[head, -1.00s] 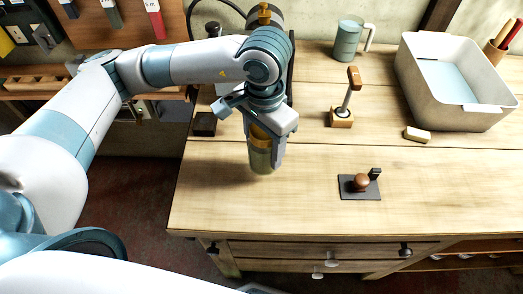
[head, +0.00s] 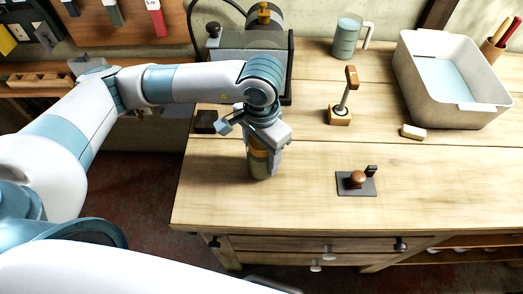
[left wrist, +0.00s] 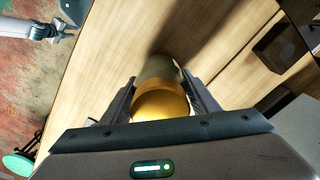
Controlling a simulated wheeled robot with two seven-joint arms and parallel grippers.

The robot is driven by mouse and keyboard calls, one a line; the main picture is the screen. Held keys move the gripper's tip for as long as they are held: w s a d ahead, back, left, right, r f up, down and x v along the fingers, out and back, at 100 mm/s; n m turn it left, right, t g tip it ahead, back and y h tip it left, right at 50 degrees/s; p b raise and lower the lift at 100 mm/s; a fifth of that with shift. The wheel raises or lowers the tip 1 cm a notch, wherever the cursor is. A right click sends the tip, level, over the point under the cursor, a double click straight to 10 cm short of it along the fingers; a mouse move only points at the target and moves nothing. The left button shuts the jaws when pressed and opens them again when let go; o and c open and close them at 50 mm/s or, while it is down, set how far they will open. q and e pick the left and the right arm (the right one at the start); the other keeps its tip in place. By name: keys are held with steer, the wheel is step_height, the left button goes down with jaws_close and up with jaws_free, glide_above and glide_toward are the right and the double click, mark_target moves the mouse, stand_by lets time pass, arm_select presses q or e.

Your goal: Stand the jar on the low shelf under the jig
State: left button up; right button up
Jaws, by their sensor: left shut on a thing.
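The jar (head: 260,166) has a greenish body and a gold lid; it is upright over the left part of the bench top. My left gripper (head: 262,150) is shut on it from above, fingers on either side of the gold lid (left wrist: 160,102) in the left wrist view. I cannot tell whether the jar's base touches the wood. A black plate with a brown knob and small post (head: 357,184), possibly the jig, lies right of the jar. An open low shelf (head: 470,252) shows under the bench at the lower right. My right gripper (left wrist: 64,29) is away from the jar, its jaws unclear.
A grey machine (head: 240,45) and a dark block (head: 205,121) stand behind the jar. A wooden-handled tool on a block (head: 341,114), a blue mug (head: 347,40) and a pale bin (head: 455,110) stand farther back. Drawers with knobs line the bench front.

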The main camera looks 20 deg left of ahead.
arm_select(q)
steer(key=shift+f+b, duration=0.15)
steer(key=shift+b, duration=0.2)
steer(key=o, duration=1.3)
steer(key=shift+o, duration=0.2)
steer(key=shift+r+p, duration=0.25)
steer(key=shift+p, duration=0.15)
steer(key=shift+r+b, duration=0.2)
steer(key=shift+b, duration=0.1)
step_height(320, 180, up, 10)
steer(key=b, duration=0.3)
steer(key=shift+r, duration=0.75)
